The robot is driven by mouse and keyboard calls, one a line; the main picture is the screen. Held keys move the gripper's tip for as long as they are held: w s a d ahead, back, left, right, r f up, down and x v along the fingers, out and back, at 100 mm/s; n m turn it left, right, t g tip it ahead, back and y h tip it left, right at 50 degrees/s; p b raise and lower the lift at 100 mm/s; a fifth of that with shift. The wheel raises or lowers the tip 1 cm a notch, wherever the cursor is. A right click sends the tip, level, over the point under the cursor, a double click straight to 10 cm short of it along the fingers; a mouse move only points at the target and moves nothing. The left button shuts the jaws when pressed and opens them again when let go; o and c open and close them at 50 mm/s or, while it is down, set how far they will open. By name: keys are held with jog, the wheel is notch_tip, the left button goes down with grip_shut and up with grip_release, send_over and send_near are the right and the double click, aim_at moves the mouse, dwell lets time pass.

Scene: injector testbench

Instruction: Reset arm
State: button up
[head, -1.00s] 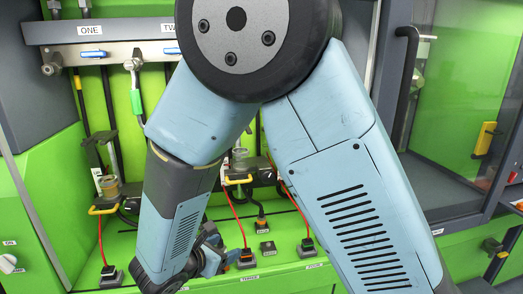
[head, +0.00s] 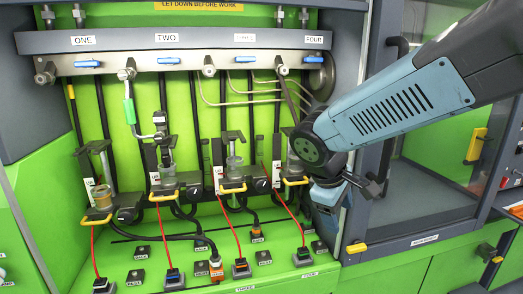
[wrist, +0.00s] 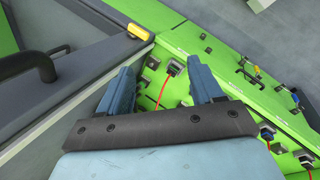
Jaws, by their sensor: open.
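My arm reaches in from the upper right of the head view and bends down in front of the right end of the testbench, near the station under the FOUR label. My gripper (wrist: 160,92) shows in the wrist view with its two blue fingers apart and nothing between them. Beyond the gap lie the green bench ledge and a red cable (wrist: 166,82). In the head view the gripper's lower part shows beside the bench's right post, and its fingertips are hard to make out.
The rail (head: 170,62) carries several blue-handled valves. Below are injector stations with yellow handles (head: 162,196) and red cables running to sockets on the ledge. A glass-doored cabinet (head: 410,190) stands at the right. A yellow latch (wrist: 138,31) is close in the wrist view.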

jog(key=s+d+r+m+t+y, duration=0.3)
jog(key=s+d+r+m+y, duration=0.1)
jog(key=s+d+r+m, duration=0.2)
jog(key=shift+s+d+r+m, duration=0.25)
jog(key=shift+s+r+m, duration=0.7)
jog(key=shift+m, duration=0.95)
jog(key=shift+s+f, duration=0.15)
jog(key=shift+f, duration=0.05)
jog(key=shift+c, duration=0.4)
